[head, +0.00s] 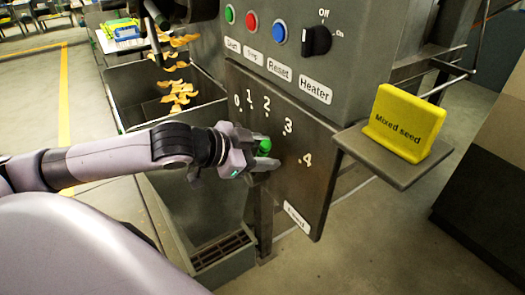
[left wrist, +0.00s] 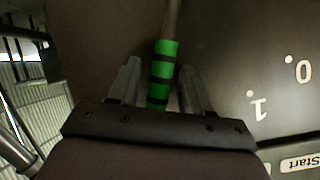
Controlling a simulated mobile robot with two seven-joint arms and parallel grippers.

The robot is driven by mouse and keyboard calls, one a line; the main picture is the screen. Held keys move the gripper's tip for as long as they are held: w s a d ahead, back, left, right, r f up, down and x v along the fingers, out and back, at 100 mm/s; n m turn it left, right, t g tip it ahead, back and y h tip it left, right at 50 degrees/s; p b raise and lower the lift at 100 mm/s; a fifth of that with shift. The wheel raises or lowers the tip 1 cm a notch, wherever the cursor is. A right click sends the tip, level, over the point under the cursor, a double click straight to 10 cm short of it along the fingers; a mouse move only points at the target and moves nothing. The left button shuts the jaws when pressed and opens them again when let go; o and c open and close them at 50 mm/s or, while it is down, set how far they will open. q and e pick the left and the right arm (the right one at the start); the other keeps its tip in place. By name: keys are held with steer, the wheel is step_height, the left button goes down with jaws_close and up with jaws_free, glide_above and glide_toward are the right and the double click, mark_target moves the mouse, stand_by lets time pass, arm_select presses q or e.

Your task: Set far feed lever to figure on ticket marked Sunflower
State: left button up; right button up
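The feed lever's green grip (head: 264,146) with black bands stands in front of a dark plate (head: 270,115) marked 0 to 4 in an arc. My left gripper (head: 258,150) is at this grip. In the left wrist view the banded grip (left wrist: 163,75) lies between the two fingers, with a gap at the left finger, so the gripper looks open around it. The rod runs on beyond the grip; its pivot is hidden. Which figure the lever points at is unclear. No ticket marked Sunflower shows. My right gripper is not in view.
A yellow sign reading Mixed seed (head: 405,122) stands on a side shelf (head: 395,160). Above the plate are green, red and blue buttons and a Heater knob (head: 316,40). Orange flakes (head: 180,90) hang over a dark bin at left. A grated trough (head: 222,250) is below my arm.

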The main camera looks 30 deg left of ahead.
arm_select(q)
step_height(320, 180, up, 18)
steer(key=shift+r+p, duration=0.1)
steer(key=shift+p, duration=1.1)
steer(key=shift+r, duration=0.9)
